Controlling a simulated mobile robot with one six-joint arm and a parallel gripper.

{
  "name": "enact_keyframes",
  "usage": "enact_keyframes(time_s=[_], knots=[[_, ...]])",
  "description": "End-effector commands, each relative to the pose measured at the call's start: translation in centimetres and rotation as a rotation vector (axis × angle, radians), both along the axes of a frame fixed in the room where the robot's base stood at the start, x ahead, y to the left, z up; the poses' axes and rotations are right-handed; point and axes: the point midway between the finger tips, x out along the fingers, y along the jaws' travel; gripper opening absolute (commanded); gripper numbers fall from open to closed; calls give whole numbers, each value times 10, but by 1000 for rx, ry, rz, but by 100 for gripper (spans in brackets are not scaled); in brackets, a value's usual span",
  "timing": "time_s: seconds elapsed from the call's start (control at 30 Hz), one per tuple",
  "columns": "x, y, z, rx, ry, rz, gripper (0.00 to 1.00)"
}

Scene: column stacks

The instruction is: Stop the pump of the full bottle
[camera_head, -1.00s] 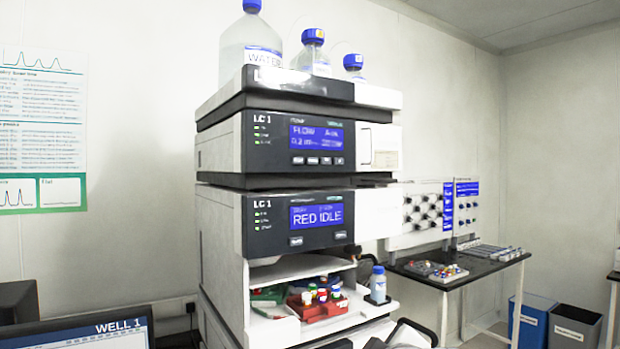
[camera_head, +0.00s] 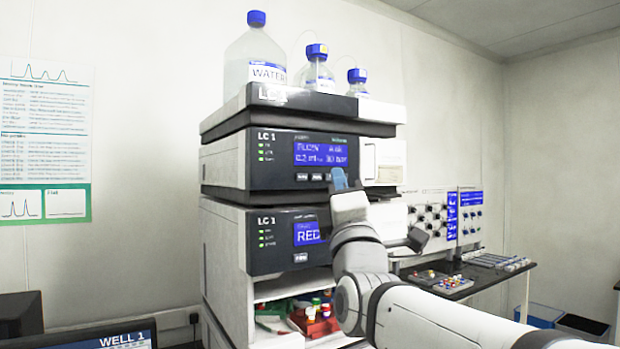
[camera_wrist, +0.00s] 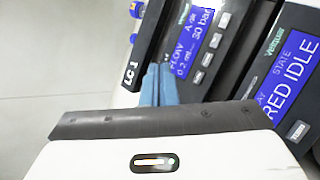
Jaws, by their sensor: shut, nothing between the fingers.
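The upper LC 1 unit (camera_head: 272,160) has a blue display (camera_head: 322,152) reading FLOW, about 0.2 ml, and what looks like 30 bar. Its row of buttons (camera_head: 301,177) is partly hidden by my gripper. The display also shows in the wrist view (camera_wrist: 190,45), with buttons (camera_wrist: 207,60) beside it. On top stand a large WATER bottle (camera_head: 245,72), a medium bottle (camera_head: 317,75) and a small bottle (camera_head: 357,83), all blue-capped. My gripper (camera_head: 339,178) is shut and empty, its blue fingers (camera_wrist: 158,85) in front of this panel's lower right; contact cannot be told.
The lower LC 1 unit (camera_head: 268,242) reads RED and is partly covered by my arm. Below it, a red rack (camera_head: 315,324) holds vials. A black side table (camera_head: 480,277) stands at right. A monitor (camera_head: 90,337) is at lower left.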

Motion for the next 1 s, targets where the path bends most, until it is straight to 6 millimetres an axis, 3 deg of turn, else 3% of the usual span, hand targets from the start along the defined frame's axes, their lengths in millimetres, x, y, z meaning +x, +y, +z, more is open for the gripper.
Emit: enact_keyframes(time_s=[0.23,0.7,1.0], knots=[[12,8,2,-1,4,1,0],[63,42,-1,1,3,0,0],[73,49,-1,0,3,0,0]])
